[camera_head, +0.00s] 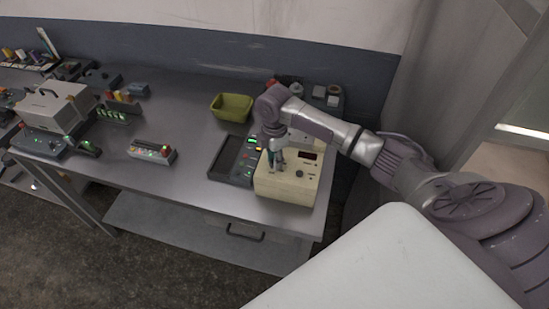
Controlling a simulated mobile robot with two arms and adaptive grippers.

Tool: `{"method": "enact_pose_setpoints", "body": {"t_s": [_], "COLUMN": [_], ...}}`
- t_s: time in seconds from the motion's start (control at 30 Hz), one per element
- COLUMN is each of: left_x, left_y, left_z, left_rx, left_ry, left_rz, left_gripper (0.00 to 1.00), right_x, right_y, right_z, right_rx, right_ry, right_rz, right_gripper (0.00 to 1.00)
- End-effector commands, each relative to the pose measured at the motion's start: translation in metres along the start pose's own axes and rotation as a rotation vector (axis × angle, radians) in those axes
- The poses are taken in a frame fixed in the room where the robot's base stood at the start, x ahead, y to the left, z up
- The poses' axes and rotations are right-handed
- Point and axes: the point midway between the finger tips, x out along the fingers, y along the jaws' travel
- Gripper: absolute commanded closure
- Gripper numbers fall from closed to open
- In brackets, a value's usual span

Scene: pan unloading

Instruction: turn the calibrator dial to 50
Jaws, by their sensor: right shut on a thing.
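The calibrator, a cream box (288,189) with a dark red display (307,155) and a small dark knob (299,174) on its sloped top, stands near the front right of the metal table. My right gripper (277,166) points down onto the left part of its top panel. It is shut on what looks like the calibrator dial, which the fingers mostly hide. I cannot read the dial's setting or the display. My left gripper is not in view.
A dark tray device (229,168) with lit buttons sits just left of the calibrator. A yellow-green bin (232,107) stands behind. A small grey unit (151,152), a white case (56,106) and other devices are at left. The table's front middle is clear.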

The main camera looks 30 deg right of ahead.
Motion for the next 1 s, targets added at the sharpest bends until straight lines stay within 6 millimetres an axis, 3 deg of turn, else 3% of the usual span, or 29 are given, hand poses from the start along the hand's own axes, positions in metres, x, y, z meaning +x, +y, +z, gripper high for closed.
{"method": "enact_pose_setpoints", "body": {"t_s": [0.47, 0.5, 0.63, 1.0], "left_x": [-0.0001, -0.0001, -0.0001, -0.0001], "left_y": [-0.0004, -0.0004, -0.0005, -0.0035], "left_z": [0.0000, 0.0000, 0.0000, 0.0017], "left_rx": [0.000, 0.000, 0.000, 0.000], "left_ry": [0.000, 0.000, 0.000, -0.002], "left_rz": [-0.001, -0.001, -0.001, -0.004], "left_gripper": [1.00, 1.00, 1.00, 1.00], "right_x": [-0.0011, -0.0011, -0.0009, -0.0057], "right_y": [0.0009, 0.0009, 0.0007, 0.0008], "right_z": [-0.0004, -0.0004, -0.0003, -0.0003], "right_rx": [-0.015, -0.015, -0.014, -0.013], "right_ry": [0.001, 0.001, 0.001, 0.001], "right_rz": [0.003, 0.003, 0.002, 0.003], "right_gripper": [1.00, 0.67, 0.46, 0.46]}}
